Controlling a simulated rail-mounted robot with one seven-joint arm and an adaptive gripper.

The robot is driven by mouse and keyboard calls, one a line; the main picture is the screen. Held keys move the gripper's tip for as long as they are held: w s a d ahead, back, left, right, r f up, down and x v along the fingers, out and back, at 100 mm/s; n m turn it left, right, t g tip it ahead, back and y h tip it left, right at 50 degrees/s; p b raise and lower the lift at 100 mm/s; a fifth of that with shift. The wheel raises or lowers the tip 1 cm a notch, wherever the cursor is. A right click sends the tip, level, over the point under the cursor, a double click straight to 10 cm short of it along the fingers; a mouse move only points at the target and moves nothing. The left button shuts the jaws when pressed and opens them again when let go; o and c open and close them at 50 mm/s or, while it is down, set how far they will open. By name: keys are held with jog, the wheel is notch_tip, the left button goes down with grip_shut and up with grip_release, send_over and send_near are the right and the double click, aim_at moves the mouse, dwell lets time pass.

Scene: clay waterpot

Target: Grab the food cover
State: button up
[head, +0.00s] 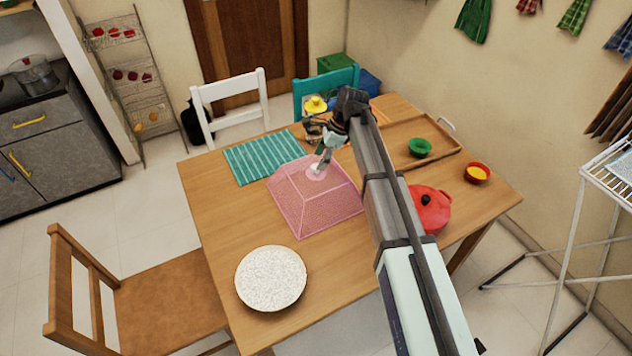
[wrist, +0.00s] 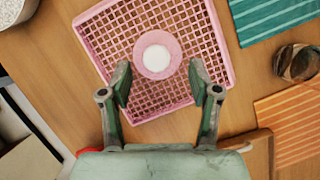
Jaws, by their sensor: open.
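The food cover (head: 309,205) is a pink mesh pyramid standing on the wooden table. It has a round pink top with a white centre. In the wrist view the food cover (wrist: 175,30) fills the upper middle. My gripper (head: 321,168) is above the cover's top in the head view. In the wrist view my gripper (wrist: 159,84) is open, one finger on each side just below the round top. The fingers hold nothing. I cannot tell whether they touch the cover.
On the table (head: 220,220) are a speckled white plate (head: 271,278), a teal striped placemat (head: 262,156), a red pot (head: 430,210), a wooden tray (head: 400,128) with a green bowl (head: 419,147), and a red bowl (head: 477,173). Chairs stand around the table.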

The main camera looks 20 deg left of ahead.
aim_at(316, 181)
jog(key=shift+p+x, duration=0.9)
jog(key=shift+x, duration=1.3)
jog(key=shift+s+d, duration=0.1)
jog(key=shift+s, duration=0.1)
grip_shut()
jog(key=shift+r, duration=0.15)
